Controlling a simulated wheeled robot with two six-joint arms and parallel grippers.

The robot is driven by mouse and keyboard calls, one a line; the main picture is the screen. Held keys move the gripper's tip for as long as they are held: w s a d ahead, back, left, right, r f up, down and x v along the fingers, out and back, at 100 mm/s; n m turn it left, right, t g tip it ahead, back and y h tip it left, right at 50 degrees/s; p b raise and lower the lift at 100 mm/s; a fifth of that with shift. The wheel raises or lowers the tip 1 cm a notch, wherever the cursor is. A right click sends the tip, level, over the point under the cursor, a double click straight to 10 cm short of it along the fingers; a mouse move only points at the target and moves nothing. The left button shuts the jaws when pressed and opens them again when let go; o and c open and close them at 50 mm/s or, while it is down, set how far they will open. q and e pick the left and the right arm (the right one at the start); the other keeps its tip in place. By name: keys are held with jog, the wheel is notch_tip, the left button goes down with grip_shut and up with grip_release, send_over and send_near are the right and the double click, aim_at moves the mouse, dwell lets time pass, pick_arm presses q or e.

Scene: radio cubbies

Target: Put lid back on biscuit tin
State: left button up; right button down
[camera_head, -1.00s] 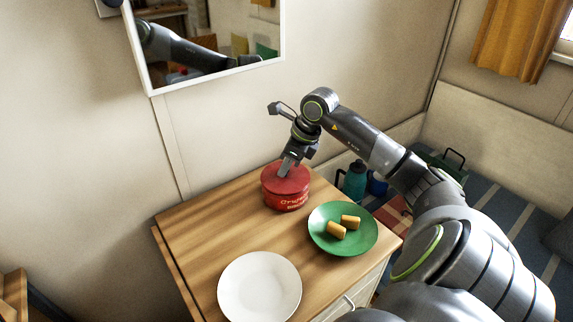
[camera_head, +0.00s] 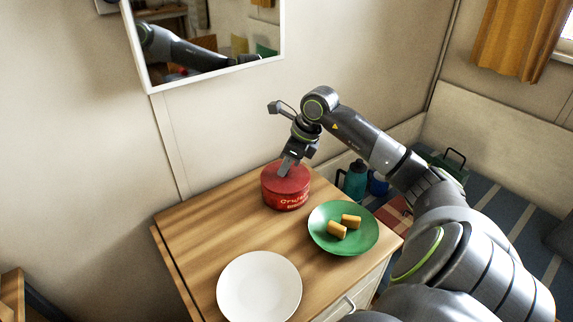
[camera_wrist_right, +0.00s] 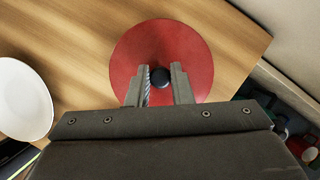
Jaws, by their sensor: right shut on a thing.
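The red biscuit tin (camera_head: 287,197) stands upright on the wooden cabinet top near the wall. Its red lid (camera_head: 297,178) lies on top of the tin, looking level. In the right wrist view the lid (camera_wrist_right: 190,50) is a red disc with a dark round knob (camera_wrist_right: 160,81) in its middle. My right gripper (camera_head: 284,172) points down at the lid from above. In the wrist view its fingers (camera_wrist_right: 160,84) are on both sides of the knob, shut on it. The seam between lid and tin is too small to judge. My left gripper is not in view.
A green plate (camera_head: 323,243) with two biscuits (camera_head: 337,230) is in front and right of the tin. A white plate (camera_head: 259,287) lies nearer the front. The wooden top (camera_head: 205,235) is clear at left. The wall with a mirror (camera_head: 205,85) rises behind.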

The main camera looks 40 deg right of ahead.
dwell(0.4)
jog(key=c, duration=0.7)
grip_release()
jog(key=shift+r+p, duration=1.75)
jog(key=shift+r, duration=1.8)
grip_shut()
